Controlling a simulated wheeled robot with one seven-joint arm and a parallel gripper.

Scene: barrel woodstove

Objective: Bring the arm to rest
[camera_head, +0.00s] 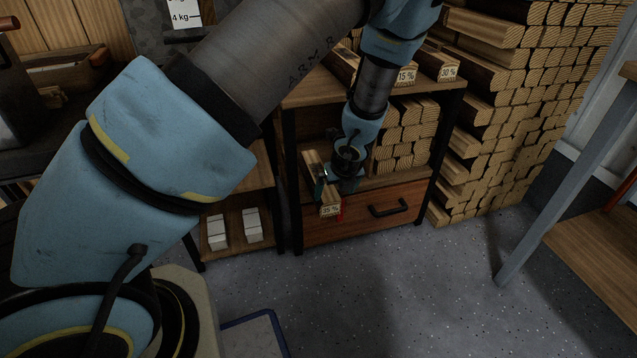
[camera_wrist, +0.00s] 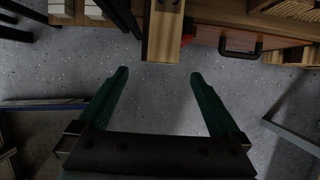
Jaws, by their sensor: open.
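My gripper (camera_wrist: 159,74) is open and empty, with its two green fingers spread over the grey floor in the wrist view. A light wood piece (camera_wrist: 162,36) lies just beyond the fingertips, apart from them and not between them. In the head view my arm reaches down to the shelf cabinet, and its wrist hides most of the gripper. The same wood piece (camera_head: 312,170) rests on the open shelf there. Its labelled front end sticks out over the drawer; the label's first digit is hard to read.
The cabinet's drawer (camera_head: 366,212) is closed and has a black handle. Labelled wood pieces (camera_head: 440,66) lie on the cabinet top. A tall firewood stack (camera_head: 510,110) stands at right, near a grey-legged table (camera_head: 570,180). White blocks (camera_head: 253,225) sit on a lower shelf.

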